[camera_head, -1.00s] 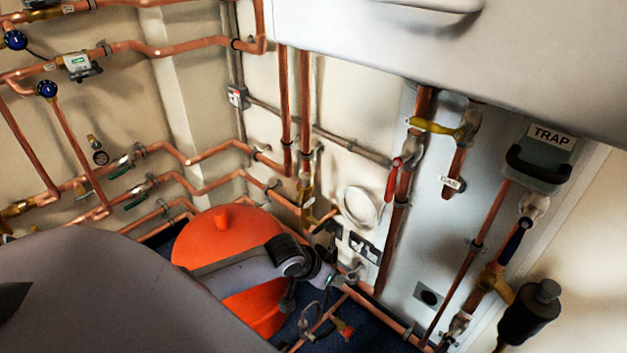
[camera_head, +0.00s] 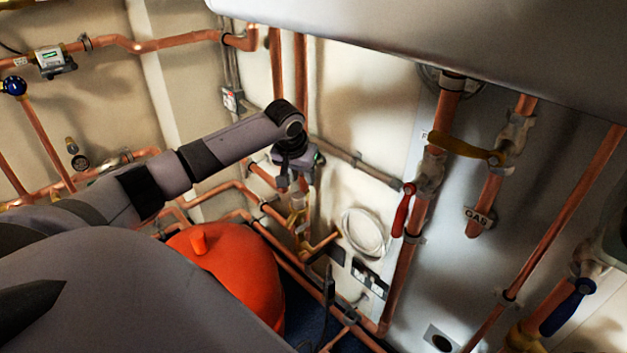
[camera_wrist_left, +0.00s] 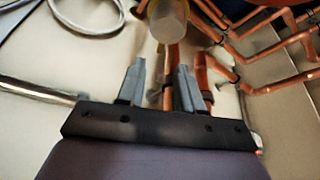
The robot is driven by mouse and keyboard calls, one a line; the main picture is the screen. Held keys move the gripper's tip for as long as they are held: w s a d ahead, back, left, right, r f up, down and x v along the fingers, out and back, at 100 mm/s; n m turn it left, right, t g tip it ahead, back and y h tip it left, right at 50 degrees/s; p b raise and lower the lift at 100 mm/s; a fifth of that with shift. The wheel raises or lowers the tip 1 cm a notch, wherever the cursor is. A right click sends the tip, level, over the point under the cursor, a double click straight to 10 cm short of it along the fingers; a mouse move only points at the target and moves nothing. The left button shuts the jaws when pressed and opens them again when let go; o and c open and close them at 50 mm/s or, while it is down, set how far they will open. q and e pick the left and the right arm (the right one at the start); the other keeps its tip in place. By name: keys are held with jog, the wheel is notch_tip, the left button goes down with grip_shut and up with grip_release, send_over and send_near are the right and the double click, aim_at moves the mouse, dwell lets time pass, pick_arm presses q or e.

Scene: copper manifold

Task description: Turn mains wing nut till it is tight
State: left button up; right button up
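My left gripper (camera_head: 293,183) reaches in from the left, pointing down in front of the vertical copper pipes. Just below its fingers in the head view is a brass fitting (camera_head: 298,212) on the pipe. In the left wrist view my left gripper (camera_wrist_left: 160,85) has two grey fingers spread apart, with nothing held. A pale brass-coloured round fitting (camera_wrist_left: 168,20) lies beyond the fingertips, and a pipe runs behind the gap. I cannot make out the wing nut for certain. My right gripper is in neither view.
An orange vessel (camera_head: 235,270) stands below my left arm. Copper pipes (camera_head: 277,70) run close around the gripper. A white coiled hose (camera_head: 363,232) hangs to the right. A red-handled valve (camera_head: 403,210) is farther right, under a large white casing (camera_head: 450,40).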

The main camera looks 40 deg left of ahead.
aim_at(307, 191)
pick_arm(q)
jog(key=shift+w+a+f, duration=0.15)
jog(key=shift+w+f, duration=0.05)
jog(key=shift+f, duration=0.2)
jog(key=b+x, duration=0.1)
jog(key=x, duration=0.3)
jog(key=shift+f+b, duration=0.3)
jog(key=shift+w+a+f, duration=0.1)
jog(key=shift+w+f, duration=0.25)
jog(key=shift+f, duration=0.3)
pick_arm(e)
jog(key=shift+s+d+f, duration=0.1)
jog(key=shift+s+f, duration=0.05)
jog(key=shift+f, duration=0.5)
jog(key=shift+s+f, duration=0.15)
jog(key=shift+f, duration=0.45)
pick_arm(q)
grip_shut()
